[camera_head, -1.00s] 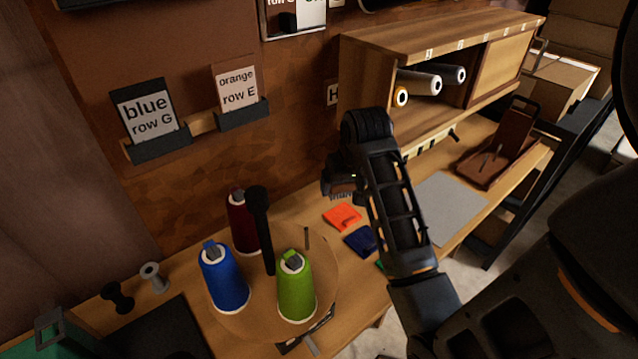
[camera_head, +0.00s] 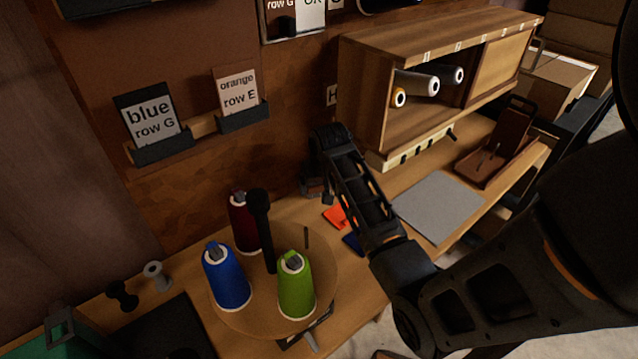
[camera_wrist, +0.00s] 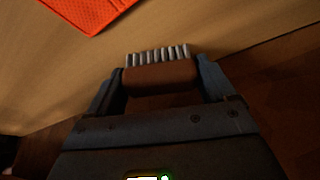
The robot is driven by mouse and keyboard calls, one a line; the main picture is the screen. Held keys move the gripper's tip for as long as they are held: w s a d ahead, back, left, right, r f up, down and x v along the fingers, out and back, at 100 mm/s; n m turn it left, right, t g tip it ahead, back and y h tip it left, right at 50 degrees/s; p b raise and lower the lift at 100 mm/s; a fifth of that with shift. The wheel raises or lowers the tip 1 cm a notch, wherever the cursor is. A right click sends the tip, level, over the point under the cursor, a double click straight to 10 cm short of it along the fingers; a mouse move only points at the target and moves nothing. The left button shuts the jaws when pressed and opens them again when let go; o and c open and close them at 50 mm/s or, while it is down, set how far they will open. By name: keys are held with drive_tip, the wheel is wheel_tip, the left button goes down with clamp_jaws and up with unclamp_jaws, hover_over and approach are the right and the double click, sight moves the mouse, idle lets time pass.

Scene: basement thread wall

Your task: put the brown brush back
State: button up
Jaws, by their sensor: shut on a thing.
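The brown brush (camera_wrist: 160,76) shows in the wrist view as a brown block with a row of pale bristles along its far edge. My gripper (camera_wrist: 158,90) is shut on it, one finger on each side. The rest of the brush is hidden by the gripper. In the head view my gripper (camera_head: 314,186) is above the back of the table, close to the brown wall and right of the thread cones. I cannot make out the brush there.
Blue (camera_head: 227,278), green (camera_head: 296,287) and dark red (camera_head: 243,222) cones stand on a round board around a black post. An orange swatch (camera_head: 334,216) lies below my arm. A wooden cabinet (camera_head: 380,115) with a pegged rail (camera_head: 418,150) is right. A grey mat (camera_head: 438,206) lies clear.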

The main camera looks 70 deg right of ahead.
drive_tip(key=shift+w, duration=0.1)
drive_tip(key=shift+f, duration=0.2)
drive_tip(key=o, duration=0.8)
drive_tip(key=shift+o, duration=0.2)
drive_tip(key=v, duration=1.2)
drive_tip(key=shift+r, duration=0.2)
drive_tip(key=shift+d, duration=0.15)
